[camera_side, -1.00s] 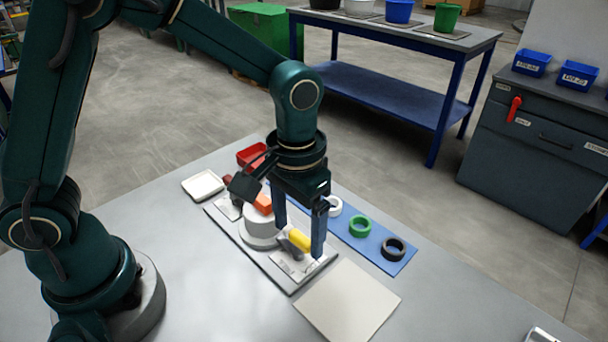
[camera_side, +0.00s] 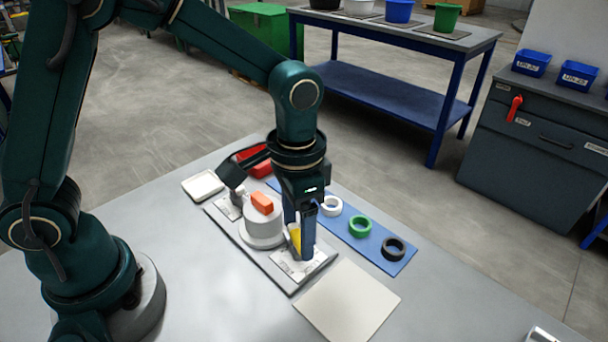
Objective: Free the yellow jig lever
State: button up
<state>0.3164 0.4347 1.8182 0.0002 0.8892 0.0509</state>
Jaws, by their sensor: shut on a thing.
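The yellow jig lever (camera_side: 294,238) is on the right end of the jig plate (camera_side: 270,262), mostly hidden behind the fingers of my gripper (camera_side: 300,240). My gripper points down and is shut on the yellow lever. An orange block (camera_side: 262,203) lies on top of the white round press body (camera_side: 262,225), just left of my gripper. The lever's exact tilt is hard to see behind the fingers.
A blue mat (camera_side: 388,266) holds a white ring (camera_side: 331,206), a green ring (camera_side: 360,226) and a black ring (camera_side: 393,248). A beige pad (camera_side: 347,300) lies in front. A white tray (camera_side: 203,186) and a red bin (camera_side: 258,168) stand behind left.

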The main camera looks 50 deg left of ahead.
aim_at(298, 235)
jog(key=m, duration=0.7)
jog(key=shift+r, duration=0.1)
jog(key=m, duration=0.6)
jog(key=shift+m, duration=0.4)
jog(key=o, duration=1.1)
jog(key=shift+r, duration=2.55)
